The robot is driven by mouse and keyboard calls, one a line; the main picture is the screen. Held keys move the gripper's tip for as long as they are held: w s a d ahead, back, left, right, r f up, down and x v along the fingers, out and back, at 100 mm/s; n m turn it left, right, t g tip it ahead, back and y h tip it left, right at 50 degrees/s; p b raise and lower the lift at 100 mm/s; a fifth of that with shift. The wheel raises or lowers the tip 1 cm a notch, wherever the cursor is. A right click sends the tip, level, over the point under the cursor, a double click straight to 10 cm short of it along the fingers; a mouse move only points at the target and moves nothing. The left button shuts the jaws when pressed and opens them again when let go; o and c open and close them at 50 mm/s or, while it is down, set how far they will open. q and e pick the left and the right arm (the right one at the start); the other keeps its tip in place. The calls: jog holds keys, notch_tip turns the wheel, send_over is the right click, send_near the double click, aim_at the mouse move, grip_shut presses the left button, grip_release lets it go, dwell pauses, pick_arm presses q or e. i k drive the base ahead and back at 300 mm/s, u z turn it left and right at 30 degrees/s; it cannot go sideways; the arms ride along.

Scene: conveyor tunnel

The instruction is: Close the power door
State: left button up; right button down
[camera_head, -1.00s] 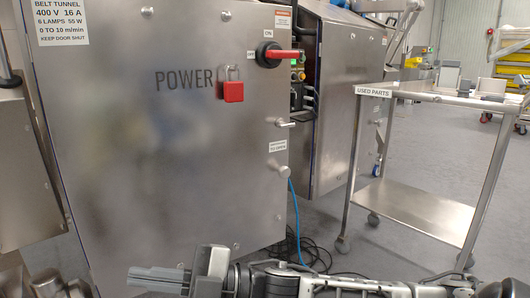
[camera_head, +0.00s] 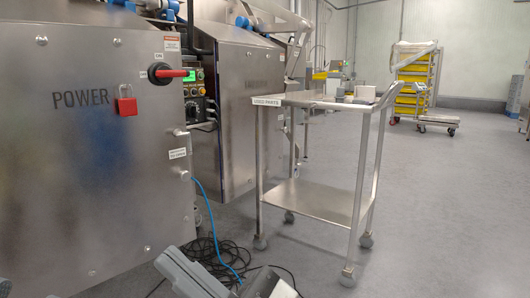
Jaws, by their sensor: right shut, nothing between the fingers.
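The power door (camera_head: 85,190) is a large brushed-steel panel at the left of the head view, lettered POWER. It carries a red rotary switch (camera_head: 167,73) with its handle level and a red padlock (camera_head: 126,106). A small latch pin (camera_head: 181,133) and a round knob (camera_head: 181,171) sit near its right edge. I cannot tell whether a gap stands behind that edge. My right gripper (camera_head: 185,268) is low at the bottom, below the door's lower right corner, shut and empty, apparently clear of the door.
A steel cart (camera_head: 320,198) labelled USED PARTS stands right of the door with small items on top. Black cables (camera_head: 215,255) and a blue cable (camera_head: 213,225) lie on the floor. A second steel cabinet (camera_head: 230,115) stands behind. The floor at right is open.

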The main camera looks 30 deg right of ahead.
aim_at(91, 194)
jog(key=z, duration=0.6)
jog(key=i, duration=1.4)
jog(key=u, duration=0.85)
